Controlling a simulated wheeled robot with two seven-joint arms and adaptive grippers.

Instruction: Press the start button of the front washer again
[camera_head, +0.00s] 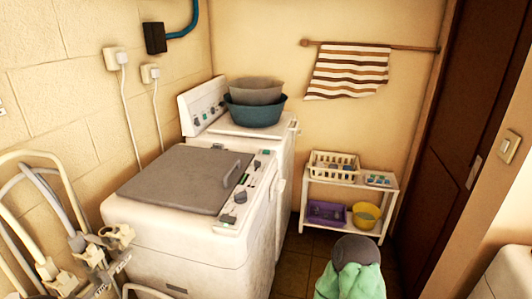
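The front washer (190,251) is a worn white machine with its grey lid (180,179) shut. Its control panel (248,190) runs along the lid's right side and carries a dark knob (240,197) and several small buttons and marks. Which one is the start button is too small to tell. Nothing touches the panel, and it is not covered.
A second washer (219,126) stands behind, with stacked basins (256,104) on top. Pale tubes and fittings (92,258) crowd the lower left. A white shelf (346,188) holds baskets. A grey-topped thing with green cloth (350,275) stands on the floor right of the front washer.

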